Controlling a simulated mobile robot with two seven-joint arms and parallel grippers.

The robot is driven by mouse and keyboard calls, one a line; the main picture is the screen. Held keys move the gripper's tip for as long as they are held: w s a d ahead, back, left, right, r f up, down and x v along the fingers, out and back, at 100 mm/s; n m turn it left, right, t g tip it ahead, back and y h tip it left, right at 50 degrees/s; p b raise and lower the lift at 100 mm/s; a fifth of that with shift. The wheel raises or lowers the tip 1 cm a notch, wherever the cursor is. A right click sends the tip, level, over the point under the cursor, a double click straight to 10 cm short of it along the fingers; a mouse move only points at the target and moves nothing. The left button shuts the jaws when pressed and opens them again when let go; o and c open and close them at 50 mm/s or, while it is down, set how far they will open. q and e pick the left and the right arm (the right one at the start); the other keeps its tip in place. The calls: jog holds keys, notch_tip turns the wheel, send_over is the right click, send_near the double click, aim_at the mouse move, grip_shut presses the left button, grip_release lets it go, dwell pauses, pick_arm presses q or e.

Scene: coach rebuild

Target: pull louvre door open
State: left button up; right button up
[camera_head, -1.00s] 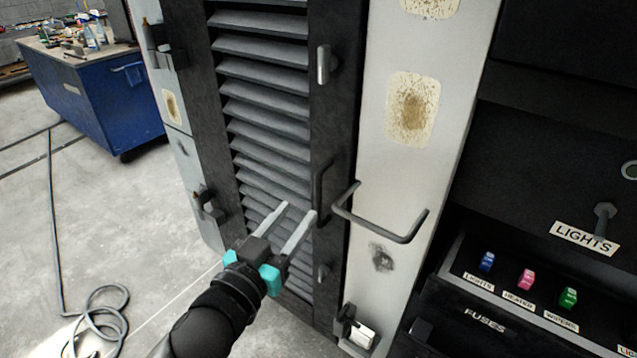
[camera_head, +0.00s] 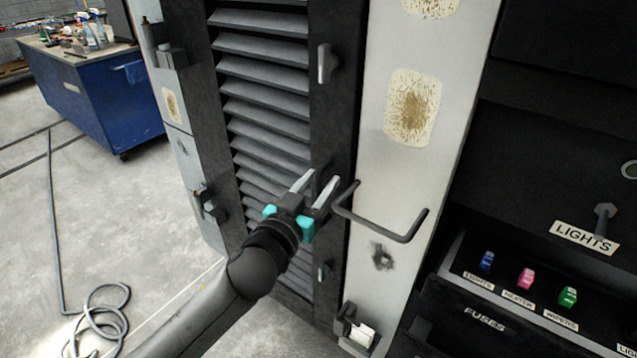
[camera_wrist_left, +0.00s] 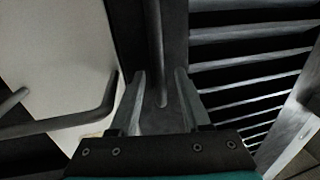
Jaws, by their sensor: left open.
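The louvre door (camera_head: 262,85) is a dark panel with slanted grey slats, and it looks closed. It fills the middle of the head view, and its slats show at the right of the left wrist view (camera_wrist_left: 250,45). Its dark upright bar handle (camera_wrist_left: 154,45) is on the plain stile. In the head view my gripper largely hides this handle. My left gripper (camera_head: 322,175) is open at the handle. In the left wrist view the bar lies between its two fingers (camera_wrist_left: 160,73), with gaps on both sides. My right gripper is not in view.
A bent grab rail (camera_head: 385,228) sticks out from the white post (camera_head: 400,165) just right of my left gripper. A latch (camera_head: 325,63) is higher on the stile. A switch panel (camera_head: 525,285) is at right. A blue workbench (camera_head: 90,105) stands back left; a cable (camera_head: 100,310) lies on the floor.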

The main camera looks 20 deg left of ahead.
pick_arm(q)
jog(key=shift+c, duration=0.4)
grip_shut()
dwell(1.0)
